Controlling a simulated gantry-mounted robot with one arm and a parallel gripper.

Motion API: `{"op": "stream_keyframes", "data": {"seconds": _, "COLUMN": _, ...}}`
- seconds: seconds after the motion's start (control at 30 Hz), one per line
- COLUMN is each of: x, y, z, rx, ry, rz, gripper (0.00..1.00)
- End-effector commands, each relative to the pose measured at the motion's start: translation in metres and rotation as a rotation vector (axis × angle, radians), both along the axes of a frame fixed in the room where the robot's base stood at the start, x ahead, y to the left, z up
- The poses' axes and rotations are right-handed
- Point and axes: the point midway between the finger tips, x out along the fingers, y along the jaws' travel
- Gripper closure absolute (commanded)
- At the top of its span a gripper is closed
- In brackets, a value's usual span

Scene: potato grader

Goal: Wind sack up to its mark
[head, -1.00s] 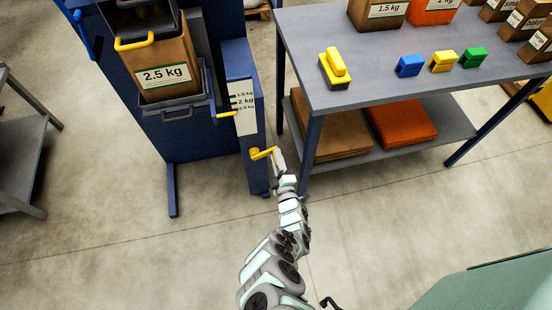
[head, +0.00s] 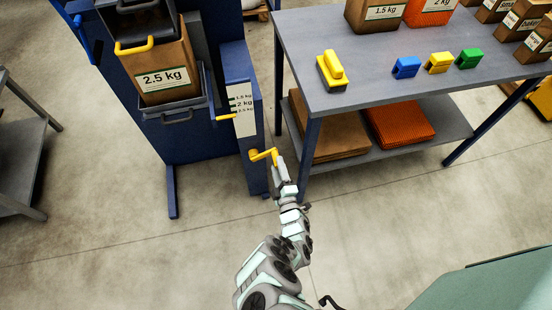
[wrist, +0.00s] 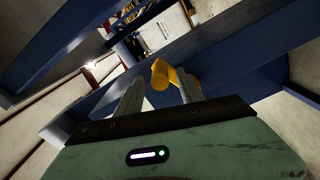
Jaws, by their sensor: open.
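A brown paper sack (head: 165,75) labelled 2.5 kg stands upright on a dark carrier (head: 180,108) on the blue machine. A yellow pointer (head: 227,117) points at the white scale (head: 244,122), just below its 2.5 kg line as seen from here. The scale also reads 1.5 and 2 kg. The yellow crank (head: 262,155) sits low on the machine's right post. My gripper (head: 277,163) is at the crank's handle end. In the wrist view my gripper (wrist: 162,88) is open, with the yellow handle (wrist: 163,75) between its fingers, nearer the right one. I cannot tell whether they touch.
A grey bench (head: 390,75) stands close to the right, with a yellow-and-black tool (head: 332,70), coloured clips and sacks on top. Its lower shelf (head: 385,150) holds brown and orange stacks. Another table (head: 25,165) is at the left. The floor in front is clear.

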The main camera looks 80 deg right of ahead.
Motion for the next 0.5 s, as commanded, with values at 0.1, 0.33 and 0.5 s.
{"op": "stream_keyframes", "data": {"seconds": 0.1, "x": -0.013, "y": 0.024, "z": 0.001, "rx": 0.005, "ry": 0.006, "rz": -0.002, "gripper": 0.55}}
{"op": "stream_keyframes", "data": {"seconds": 0.33, "x": -0.027, "y": 0.056, "z": 0.001, "rx": 0.003, "ry": 0.002, "rz": -0.001, "gripper": 0.55}}
{"op": "stream_keyframes", "data": {"seconds": 0.5, "x": -0.031, "y": 0.065, "z": 0.001, "rx": 0.0, "ry": 0.0, "rz": -0.001, "gripper": 0.55}}
